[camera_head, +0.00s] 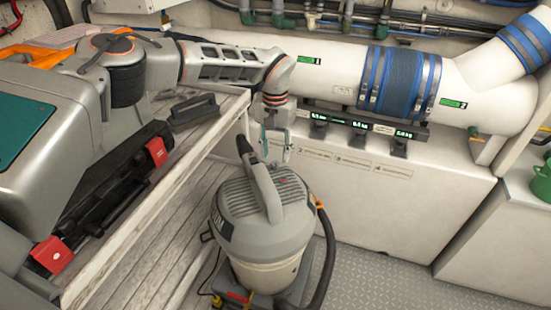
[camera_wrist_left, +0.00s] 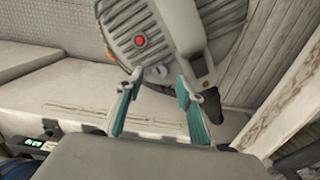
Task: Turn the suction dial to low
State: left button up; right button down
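The vacuum (camera_head: 241,211) is a grey-lidded drum with a thick handle, standing upright on the floor; its ribbed lid (camera_wrist_left: 150,22) fills the top of the left wrist view. A small pale round knob (camera_wrist_left: 160,72), seemingly the suction dial, shows at the lid's edge beside the handle. Its pointer and markings are too small to read. My left gripper (camera_head: 275,154) hangs above the lid's far side, teal fingers apart and empty. In the left wrist view its fingertips (camera_wrist_left: 159,82) lie on either side of the knob; I cannot tell whether they touch it. My right gripper is not in view.
A red button (camera_wrist_left: 139,41) sits on the lid near the knob. The black hose (camera_head: 326,250) runs down the vacuum's right side. A white bench (camera_head: 400,205) and large white pipe (camera_head: 335,75) stand behind. A wooden bench (camera_head: 165,215) is at left; the grey floor at right is clear.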

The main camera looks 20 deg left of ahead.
aim_at(276, 163)
pick_arm(q)
jog(key=shift+r, duration=2.35)
jog(key=shift+d, duration=0.15)
